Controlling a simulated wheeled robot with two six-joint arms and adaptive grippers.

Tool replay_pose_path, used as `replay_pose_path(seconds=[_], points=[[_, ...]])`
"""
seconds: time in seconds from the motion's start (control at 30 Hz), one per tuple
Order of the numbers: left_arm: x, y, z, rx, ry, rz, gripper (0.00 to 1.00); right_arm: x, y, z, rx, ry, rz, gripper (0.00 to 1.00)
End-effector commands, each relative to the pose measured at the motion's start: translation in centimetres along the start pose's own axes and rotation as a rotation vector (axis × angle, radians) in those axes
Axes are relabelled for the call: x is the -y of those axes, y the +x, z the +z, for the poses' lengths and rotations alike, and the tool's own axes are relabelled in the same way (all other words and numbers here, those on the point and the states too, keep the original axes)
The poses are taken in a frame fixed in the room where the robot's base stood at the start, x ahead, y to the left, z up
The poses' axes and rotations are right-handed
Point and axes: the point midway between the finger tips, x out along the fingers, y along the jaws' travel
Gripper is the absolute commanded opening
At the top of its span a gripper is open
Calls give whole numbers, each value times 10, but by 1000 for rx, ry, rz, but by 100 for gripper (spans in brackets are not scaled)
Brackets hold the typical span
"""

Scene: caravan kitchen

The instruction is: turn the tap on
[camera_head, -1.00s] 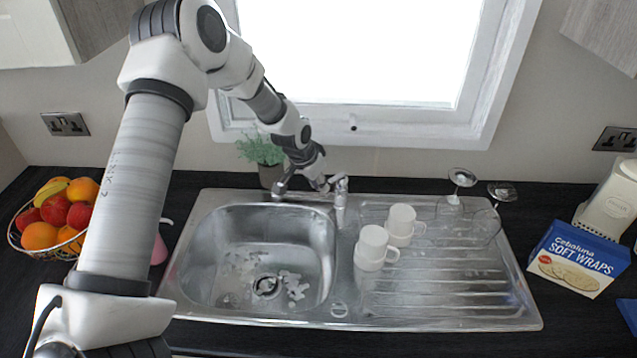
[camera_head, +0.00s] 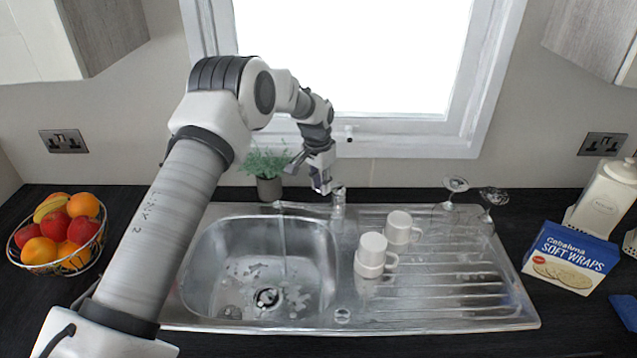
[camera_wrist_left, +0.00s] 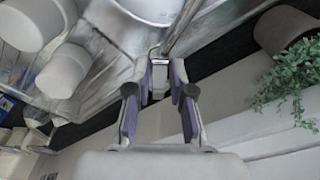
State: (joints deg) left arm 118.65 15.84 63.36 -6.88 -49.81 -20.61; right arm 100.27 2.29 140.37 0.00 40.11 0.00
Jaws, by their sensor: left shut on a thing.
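The metal tap (camera_head: 338,210) stands at the back edge of the sink, between basin and drainer. Its spout (camera_head: 290,207) reaches left over the basin (camera_head: 225,265), and a thin stream of water (camera_head: 284,243) seems to fall from it. My left gripper (camera_head: 323,187) is at the top of the tap, coming down from behind it. In the left wrist view the gripper's purple-lined fingers (camera_wrist_left: 158,88) are shut on the tap's handle (camera_wrist_left: 159,66), which shows between the tips. The handle is mostly hidden in the head view. My right gripper is out of view.
White cups (camera_head: 371,250) stand on the drainer (camera_head: 450,295), with wine glasses (camera_head: 455,186) behind. A potted plant (camera_head: 268,165) sits left of the tap by the window. A fruit basket (camera_head: 58,235) is at left, a wraps box (camera_head: 570,258) at right.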

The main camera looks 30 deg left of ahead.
Motion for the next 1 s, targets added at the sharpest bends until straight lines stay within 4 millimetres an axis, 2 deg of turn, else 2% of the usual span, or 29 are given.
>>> replay_pose_path(seconds=[0.17,0.2,0.23,0.53,0.67,1.0], points=[[1,-2,-3,-13,-1,-4,0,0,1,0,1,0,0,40],[1,-2,-3,-13,-2,-4,36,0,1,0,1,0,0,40],[1,-2,-3,-13,-1,-4,46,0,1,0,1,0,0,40],[1,-2,-2,-8,-1,-2,47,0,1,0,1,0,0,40],[1,-13,-2,-9,-1,-2,47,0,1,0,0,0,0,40],[0,-94,-3,-11,-1,-3,47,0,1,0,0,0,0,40]])
